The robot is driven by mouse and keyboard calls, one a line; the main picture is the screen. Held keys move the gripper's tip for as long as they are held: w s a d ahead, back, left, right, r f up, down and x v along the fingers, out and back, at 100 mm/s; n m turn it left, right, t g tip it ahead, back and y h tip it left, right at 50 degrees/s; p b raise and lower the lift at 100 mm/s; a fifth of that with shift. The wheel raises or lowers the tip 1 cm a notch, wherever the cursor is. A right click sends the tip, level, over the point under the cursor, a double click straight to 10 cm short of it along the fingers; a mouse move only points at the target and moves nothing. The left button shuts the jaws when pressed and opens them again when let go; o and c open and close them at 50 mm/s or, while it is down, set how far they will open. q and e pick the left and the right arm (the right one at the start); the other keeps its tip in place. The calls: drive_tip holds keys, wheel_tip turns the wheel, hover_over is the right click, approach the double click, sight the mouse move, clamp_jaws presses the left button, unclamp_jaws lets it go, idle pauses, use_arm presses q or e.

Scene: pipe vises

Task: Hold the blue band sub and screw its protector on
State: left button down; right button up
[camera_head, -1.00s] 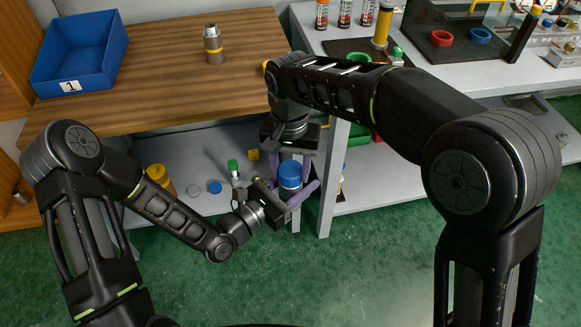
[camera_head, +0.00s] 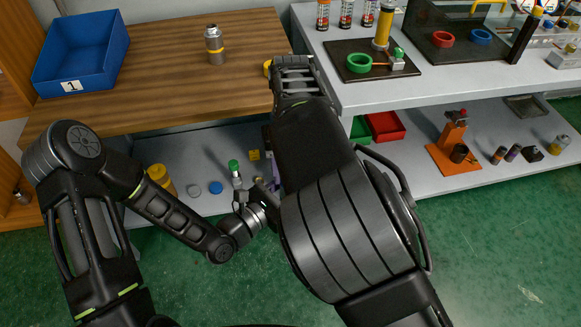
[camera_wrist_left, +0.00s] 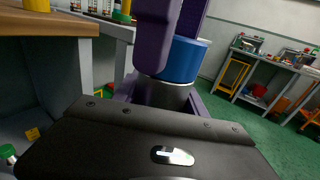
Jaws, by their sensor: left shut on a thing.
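In the left wrist view, the blue band sub (camera_wrist_left: 165,93) stands upright, a dark cylinder with a silver ring and a wide blue part (camera_wrist_left: 183,60) above. I cannot tell whether the blue is its band or a protector. My left gripper (camera_head: 270,196) is shut on the sub, with purple fingers on either side low down. My right gripper's purple fingers (camera_wrist_left: 174,35) come from above; one overlaps the front of the blue part, the other shows behind its top. Their grip is unclear. In the head view, my right arm hides the sub and right gripper.
A blue cap (camera_head: 215,188), green-topped item (camera_head: 235,168) and yellow can (camera_head: 160,178) are on the lower shelf. An orange vise (camera_head: 453,145) stands at right.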

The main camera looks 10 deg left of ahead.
drive_tip(key=shift+s+d+f+m, duration=0.1)
drive_tip(key=shift+d+f+m, duration=0.15)
drive_tip(key=shift+m, duration=0.35)
drive_tip(key=shift+w+a+r+m, duration=0.2)
drive_tip(key=shift+r+m, duration=0.1)
drive_tip(key=shift+r, duration=0.2)
drive_tip(key=o, duration=1.3)
drive_tip(key=shift+r, duration=0.15)
drive_tip(key=shift+c, duration=0.3)
